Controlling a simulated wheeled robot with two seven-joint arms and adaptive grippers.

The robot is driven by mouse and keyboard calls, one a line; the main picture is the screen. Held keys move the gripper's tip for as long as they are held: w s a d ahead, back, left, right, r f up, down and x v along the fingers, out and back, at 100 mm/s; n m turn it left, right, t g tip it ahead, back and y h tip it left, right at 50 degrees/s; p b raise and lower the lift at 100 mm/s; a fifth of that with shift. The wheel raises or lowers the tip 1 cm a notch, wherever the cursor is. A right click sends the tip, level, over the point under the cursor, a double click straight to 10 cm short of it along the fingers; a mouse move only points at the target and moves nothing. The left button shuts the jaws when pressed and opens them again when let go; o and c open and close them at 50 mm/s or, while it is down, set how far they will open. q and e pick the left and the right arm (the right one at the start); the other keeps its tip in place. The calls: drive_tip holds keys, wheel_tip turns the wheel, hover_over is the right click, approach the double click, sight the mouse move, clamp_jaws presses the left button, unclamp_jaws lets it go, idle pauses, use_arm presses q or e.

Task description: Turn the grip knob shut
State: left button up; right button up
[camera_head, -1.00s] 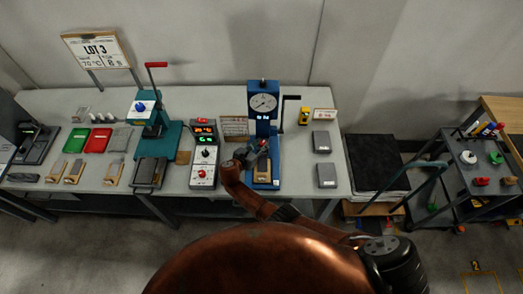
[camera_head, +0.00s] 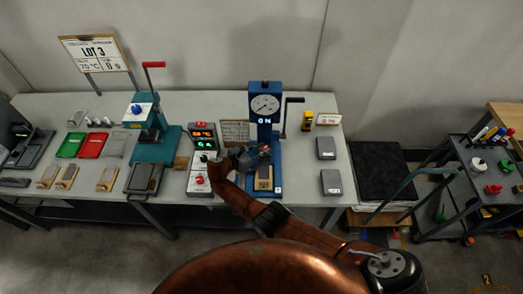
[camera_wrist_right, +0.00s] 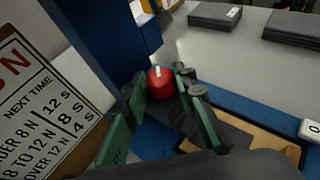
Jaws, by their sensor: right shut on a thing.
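The grip knob (camera_wrist_right: 161,84) is red with a pale mark on top. It sits on the blue tester (camera_head: 265,103) with the round dial, which stands at the table's middle right. My right gripper (camera_wrist_right: 160,92) is shut on the knob, with a green-padded finger on either side of it. In the head view my right gripper (camera_head: 256,156) is small and dark at the front of the tester, and it hides most of the knob. A grey strip on a tan plate (camera_head: 264,179) lies below it. My left gripper is not in view.
A control box (camera_head: 201,160) with red and green displays stands just left of the tester. A crank handle (camera_head: 291,103) sticks out at the tester's right. Grey blocks (camera_head: 326,149) lie further right. A teal press (camera_head: 148,125) stands left.

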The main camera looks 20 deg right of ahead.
sight(262, 150)
drive_tip(key=shift+d+r, duration=0.1)
drive_tip(key=o, duration=1.2)
drive_tip(key=shift+c, duration=0.2)
wheel_tip(262, 150, up, 10)
